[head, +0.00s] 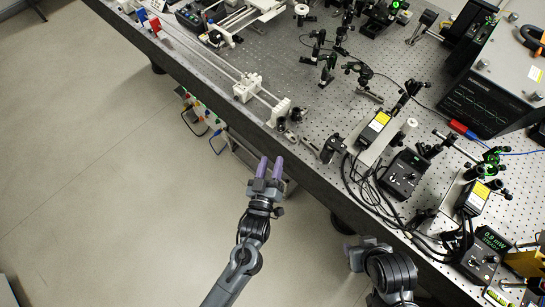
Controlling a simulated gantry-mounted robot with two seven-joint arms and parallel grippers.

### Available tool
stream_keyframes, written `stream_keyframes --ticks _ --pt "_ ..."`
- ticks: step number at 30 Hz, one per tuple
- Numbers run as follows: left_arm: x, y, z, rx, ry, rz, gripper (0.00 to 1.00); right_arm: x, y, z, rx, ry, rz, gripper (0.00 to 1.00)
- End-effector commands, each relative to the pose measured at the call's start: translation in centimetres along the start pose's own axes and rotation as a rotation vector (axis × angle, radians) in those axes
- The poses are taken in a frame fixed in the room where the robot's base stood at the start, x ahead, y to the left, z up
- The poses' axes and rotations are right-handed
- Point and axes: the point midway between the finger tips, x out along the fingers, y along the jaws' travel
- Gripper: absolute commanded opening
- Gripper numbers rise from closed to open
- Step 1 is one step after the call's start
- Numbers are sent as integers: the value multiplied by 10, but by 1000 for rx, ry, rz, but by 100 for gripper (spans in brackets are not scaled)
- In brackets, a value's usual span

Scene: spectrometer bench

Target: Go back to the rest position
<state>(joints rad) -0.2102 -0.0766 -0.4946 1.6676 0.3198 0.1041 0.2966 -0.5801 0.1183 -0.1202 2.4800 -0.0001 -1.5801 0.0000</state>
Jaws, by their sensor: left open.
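My left gripper (269,170) has purple fingertips and is held out in front of the bench's near edge, beside a frame under the table edge. Its two fingers are apart and nothing shows between them. My right arm shows at the bottom right, close to the bench edge, folded so that its dark wrist faces the camera.
The perforated optical bench (300,105) runs diagonally, crowded with mounts, a white rail carriage (247,88), black control boxes (405,173) and loose cables (365,190). A large instrument (490,85) stands at the right. The floor (90,180) at the left is clear.

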Motion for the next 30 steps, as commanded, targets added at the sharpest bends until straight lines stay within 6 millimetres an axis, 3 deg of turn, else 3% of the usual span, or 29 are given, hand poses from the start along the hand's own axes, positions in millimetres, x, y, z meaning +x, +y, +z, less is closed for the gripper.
stream_keyframes --ticks 12,17,21,25,30 --pt "-1 0 0 0 -1 0 43 0 2 0 -6 -1 5 43" --pt "-12 -6 12 1 -26 -11 43 0 1 0 -5 -1 4 43" --pt "-35 -36 22 17 -54 -55 43 0 1 0 -3 0 3 43" --pt "-62 -77 -1 34 -105 -113 43 0 1 0 -1 0 2 43" --pt "-95 -114 -22 98 -326 -185 43 0 0 0 1 0 -2 43"
